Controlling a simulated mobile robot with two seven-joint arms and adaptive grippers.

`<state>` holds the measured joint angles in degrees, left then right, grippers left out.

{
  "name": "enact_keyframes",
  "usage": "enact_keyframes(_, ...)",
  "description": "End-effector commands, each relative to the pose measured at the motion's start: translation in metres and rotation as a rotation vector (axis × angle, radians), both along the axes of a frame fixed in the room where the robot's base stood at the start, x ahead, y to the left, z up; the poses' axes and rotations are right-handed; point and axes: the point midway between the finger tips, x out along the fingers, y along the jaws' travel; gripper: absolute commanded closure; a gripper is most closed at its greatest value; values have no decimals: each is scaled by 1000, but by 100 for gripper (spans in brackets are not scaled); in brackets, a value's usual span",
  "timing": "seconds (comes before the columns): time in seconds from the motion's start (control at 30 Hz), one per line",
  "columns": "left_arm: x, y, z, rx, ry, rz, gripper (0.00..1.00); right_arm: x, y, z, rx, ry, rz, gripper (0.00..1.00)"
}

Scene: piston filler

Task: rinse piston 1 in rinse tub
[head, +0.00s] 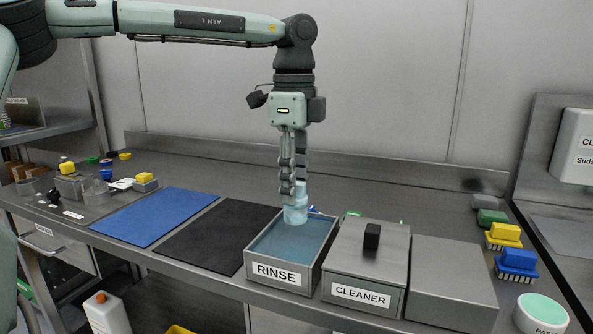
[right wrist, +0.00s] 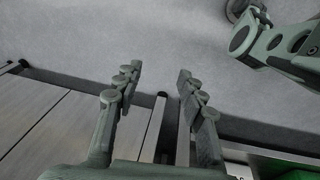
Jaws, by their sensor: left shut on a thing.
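In the head view my left gripper (head: 293,190) points straight down over the rinse tub (head: 278,274), a grey box labelled RINSE with blue water in it. The gripper is shut on a pale blue, translucent cylinder, the piston (head: 296,213). The piston is upright at the back part of the tub, near the water; I cannot tell whether its lower end is in the water. Any number on it is too small to read. My right gripper (right wrist: 158,90) shows in the right wrist view, its fingers apart with nothing between them.
A lidded box labelled CLEANER (head: 366,265) stands right of the tub, then a plain grey box (head: 452,283). A black mat (head: 215,237) and a blue mat (head: 155,217) lie to the left. Several brushes, including a yellow one (head: 504,235), line the right side.

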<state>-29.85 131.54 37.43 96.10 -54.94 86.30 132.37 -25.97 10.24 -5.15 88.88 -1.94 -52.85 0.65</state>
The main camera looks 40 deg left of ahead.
Motion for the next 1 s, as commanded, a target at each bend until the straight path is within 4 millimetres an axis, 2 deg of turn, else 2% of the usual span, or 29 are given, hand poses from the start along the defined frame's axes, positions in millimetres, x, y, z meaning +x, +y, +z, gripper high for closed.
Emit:
enact_keyframes(0.27, 0, 0, -27, 0, -1, -1, 100, 12, 1, 1, 2, -25, 2, 60)
enact_keyframes(0.37, 0, 0, -30, 0, -2, 0, 100, 24, 3, 13, 5, -42, -3, 60)
enact_keyframes(1.0, 0, 0, -51, 0, -2, -1, 100, 47, 10, 70, 20, -82, -34, 60)
